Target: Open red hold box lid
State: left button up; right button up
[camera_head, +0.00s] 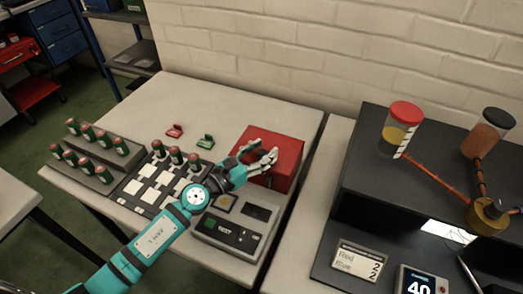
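The red hold box (287,146) stands on the light table near its right edge. Its flat red top looks closed. My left gripper (264,156) reaches in from the lower left and is at the box, in front of its left and middle part. Its two fingers are spread apart with red box surface visible behind them. I cannot tell whether a fingertip touches the box or its lid. The gripper hides part of the box's front and top. My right gripper is not in view.
A grey device with a small screen (258,212) sits just in front of the box. Several green cylinders with red caps stand in a rack (98,180) and on a white-squared tray (134,187). Small red (175,131) and green (205,141) items lie behind. A dark bench (360,190) is right.

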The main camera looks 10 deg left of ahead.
pick_arm(q)
grip_shut()
jog(key=shift+w+d+f, duration=0.1)
jog(key=shift+f, duration=0.1)
dwell(0.3)
